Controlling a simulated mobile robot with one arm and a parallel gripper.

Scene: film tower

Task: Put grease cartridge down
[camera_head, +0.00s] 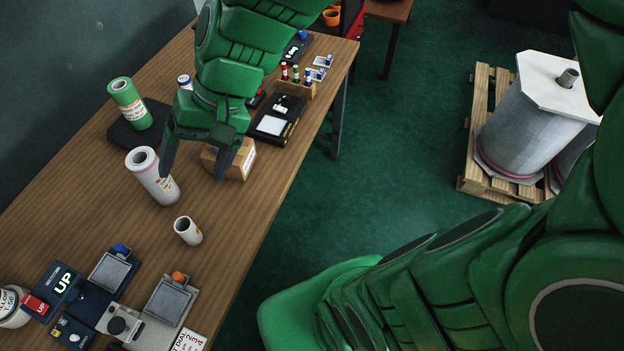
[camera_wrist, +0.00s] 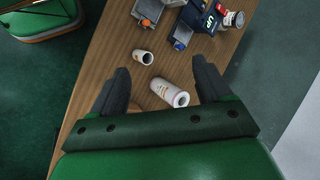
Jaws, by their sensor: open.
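A tall white tube with a printed label (camera_head: 158,182), perhaps the grease cartridge, stands on the wooden table (camera_head: 85,190). A shorter white tube (camera_head: 188,232) with a dark opening stands in front of it. I cannot tell for sure which one is the cartridge. My gripper (camera_head: 194,174) is open and empty above the table, its left finger close to the tall tube in the head view. In the wrist view, the tall tube (camera_wrist: 169,93) shows between the spread fingers (camera_wrist: 162,78), nearer the right one. The short tube (camera_wrist: 143,57) lies beyond the fingertips.
A green roll (camera_head: 130,104) stands on a dark pad at the left. Bare wood lies around the short tube.

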